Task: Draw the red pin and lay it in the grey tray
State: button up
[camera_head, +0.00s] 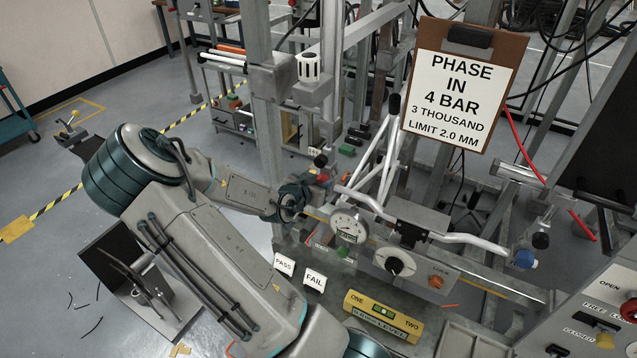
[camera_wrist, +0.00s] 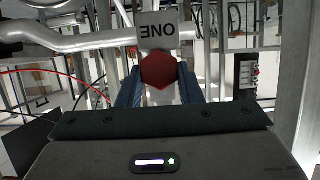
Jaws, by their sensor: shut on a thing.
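The red pin shows in the wrist view as a red hexagonal head (camera_wrist: 158,70) between the two fingers of my gripper (camera_wrist: 159,84). The fingers are shut on it. A plate marked ONE (camera_wrist: 158,32) is directly behind the head. In the head view my gripper (camera_head: 316,186) is at the left end of the bicycle-frame rig, and a small red part (camera_head: 323,178) shows at its fingertips. The pin's shank is hidden, so I cannot tell how deep it sits. A grey tray (camera_head: 472,340) is at the bottom edge, right of the yellow level block.
A dial gauge (camera_head: 348,226) stands just right of my gripper. PASS (camera_head: 284,264) and FAIL (camera_head: 315,280) cards and a yellow level block (camera_head: 383,316) are in front. A clipboard sign (camera_head: 462,84) hangs above the rig. A control panel (camera_head: 590,320) is at lower right.

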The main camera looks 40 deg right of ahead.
jog(key=shift+s+a+p, duration=0.3)
jog(key=shift+s+a, duration=0.05)
jog(key=shift+a, duration=0.55)
jog(key=shift+s+a+p, duration=0.25)
jog(key=shift+s+a, duration=0.15)
jog(key=shift+a, duration=0.5)
jog(key=shift+s+a+p, duration=0.3)
jog(key=shift+s+a, duration=0.05)
jog(key=shift+a, duration=0.55)
jog(key=shift+s+a, duration=0.1)
jog(key=shift+a, duration=0.15)
jog(key=shift+s+a+p, duration=0.35)
jog(key=shift+a, duration=0.55)
jog(key=shift+s+a+p, duration=0.35)
jog(key=shift+a, duration=0.55)
